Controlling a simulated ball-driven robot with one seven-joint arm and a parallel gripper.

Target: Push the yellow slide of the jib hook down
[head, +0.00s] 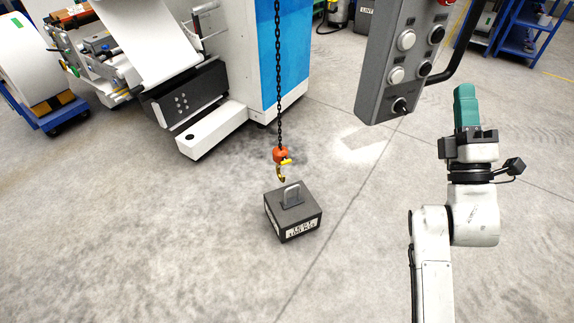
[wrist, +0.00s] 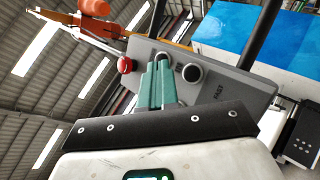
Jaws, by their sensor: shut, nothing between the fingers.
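The jib hook (head: 281,172) hangs on a black chain (head: 278,75) in the head view, with an orange block (head: 280,154) at its top. Its yellow slide (head: 286,162) is a small piece at the right side, just under the orange block. Below the hook a dark box-shaped weight (head: 293,212) with a grey handle (head: 291,195) stands on the floor. The hook looks free of the handle. My gripper (head: 465,92) is well to the right of the hook, pointing up, with green fingers together and empty. The fingers also show shut in the wrist view (wrist: 157,82).
A grey control pendant (head: 395,60) with knobs hangs between hook and gripper, nearer the top; it shows behind my fingers in the wrist view (wrist: 215,80). A white and blue machine (head: 225,50) stands behind the chain. The floor around the weight is clear.

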